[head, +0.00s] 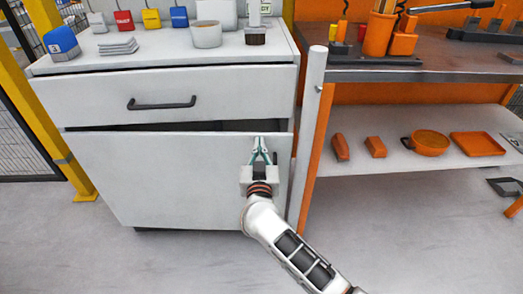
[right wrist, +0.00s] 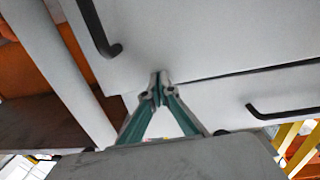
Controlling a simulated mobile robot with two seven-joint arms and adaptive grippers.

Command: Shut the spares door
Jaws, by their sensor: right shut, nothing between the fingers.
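The spares door (head: 160,180) is the white lower panel of the cabinet, below the drawer. It stands slightly ajar, with a dark gap along its top edge. My right gripper (head: 260,150) is in front of the door's upper right part, its fingers closed together and empty. In the right wrist view the closed fingertips (right wrist: 160,78) lie over the door panel (right wrist: 190,40), close to its edge by the drawer. I cannot tell whether they touch it. A black bar handle (right wrist: 100,28) shows on the door there; in the head view it is hidden. My left gripper is out of view.
The drawer (head: 230,95) above has a black handle (head: 162,103) and looks closed. Bins and a bowl (head: 206,34) stand on the cabinet top. A grey post (head: 309,135) and an orange shelf unit (head: 400,72) stand close on the right. The floor in front is clear.

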